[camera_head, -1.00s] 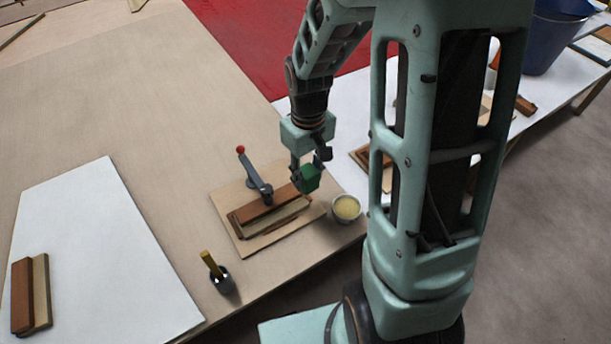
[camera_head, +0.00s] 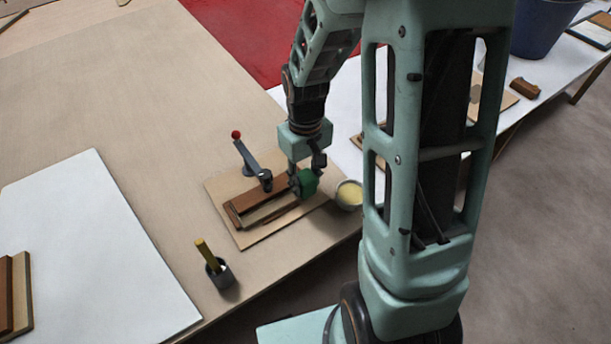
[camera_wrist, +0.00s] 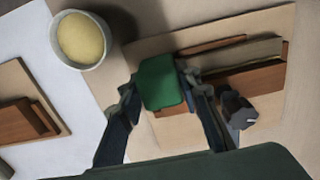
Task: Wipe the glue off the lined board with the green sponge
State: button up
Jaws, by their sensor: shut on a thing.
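My gripper (camera_head: 304,180) is shut on the green sponge (camera_head: 307,184), which also shows between the fingers in the wrist view (camera_wrist: 162,82). The sponge is at the right end of a brown wooden board with a pale strip (camera_head: 266,207), on a thin plywood base (camera_head: 245,240). In the wrist view the board (camera_wrist: 240,65) lies right of and partly behind the sponge. I cannot tell whether the sponge touches it. A grey clamp (camera_head: 252,163) with a red knob stands at the board's back edge. I cannot make out glue or drawn lines.
A bowl of yellow stuff (camera_head: 349,194) stands close right of the base, near the table edge. A grey cup with a yellow-handled tool (camera_head: 219,270) stands in front. A white sheet (camera_head: 90,230) lies left, with wooden pieces (camera_head: 15,295). Bare tabletop lies behind the clamp.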

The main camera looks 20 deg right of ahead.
jog(key=shift+s+a, duration=0.35)
jog(key=shift+a, duration=0.7)
jog(key=shift+s+a, duration=0.35)
jog(key=shift+a, duration=0.7)
jog(key=shift+s+a, duration=0.35)
jog(key=shift+a, duration=0.7)
jog(key=shift+f, duration=0.2)
